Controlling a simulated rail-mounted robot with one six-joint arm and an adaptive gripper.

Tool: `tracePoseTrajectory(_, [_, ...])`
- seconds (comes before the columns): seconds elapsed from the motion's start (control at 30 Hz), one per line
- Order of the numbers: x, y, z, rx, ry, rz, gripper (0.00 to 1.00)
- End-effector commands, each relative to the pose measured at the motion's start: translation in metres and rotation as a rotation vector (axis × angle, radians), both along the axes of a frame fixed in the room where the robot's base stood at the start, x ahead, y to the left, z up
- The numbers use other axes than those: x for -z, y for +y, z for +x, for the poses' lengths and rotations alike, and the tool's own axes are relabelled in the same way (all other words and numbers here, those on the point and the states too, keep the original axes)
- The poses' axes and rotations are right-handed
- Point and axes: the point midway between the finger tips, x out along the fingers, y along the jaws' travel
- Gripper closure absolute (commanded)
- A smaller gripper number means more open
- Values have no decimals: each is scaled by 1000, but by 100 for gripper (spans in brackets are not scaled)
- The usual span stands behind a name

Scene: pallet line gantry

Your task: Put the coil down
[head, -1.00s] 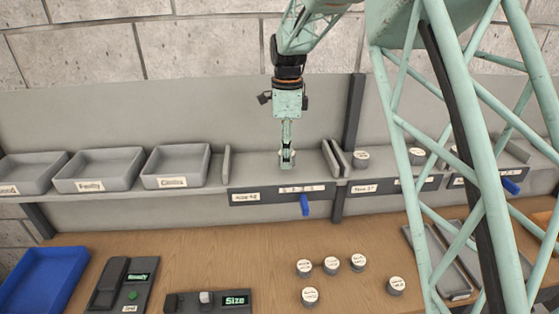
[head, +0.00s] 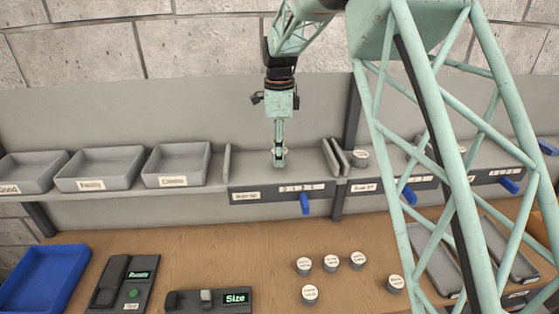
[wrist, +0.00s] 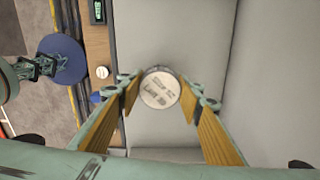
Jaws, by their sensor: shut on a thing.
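My gripper (head: 279,160) points down over the shelf bay (head: 245,175) between upright grey dividers, above a dark label strip with a blue tab. In the wrist view the coil (wrist: 160,88), a short grey cylinder with a round white label, sits between my two fingertips, and the gripper is shut on it. The label's print is too blurred to read surely. In the head view the coil is mostly hidden by the fingers. I cannot tell whether it touches the shelf floor.
Grey trays, one reading Faulty (head: 92,184), stand left on the shelf. Another coil (head: 360,158) stands in the bay to the right. Several coils (head: 331,263) stand on the wooden bench below, with a Size gauge (head: 210,301) and blue bin (head: 42,280). The bay around my gripper looks empty.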

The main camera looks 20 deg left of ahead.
Motion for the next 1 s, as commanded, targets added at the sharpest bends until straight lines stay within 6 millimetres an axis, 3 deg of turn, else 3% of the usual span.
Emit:
tracePoseTrajectory(0.3, [25, -1, 0, 1, -1, 0, 82])
tracePoseTrajectory(0.83, [31, -1, 0, 1, -1, 0, 82])
tracePoseTrajectory(0.87, [31, -1, 0, 1, 0, 0, 65])
tracePoseTrajectory(1.0, [31, -1, 0, 1, 0, 0, 53])
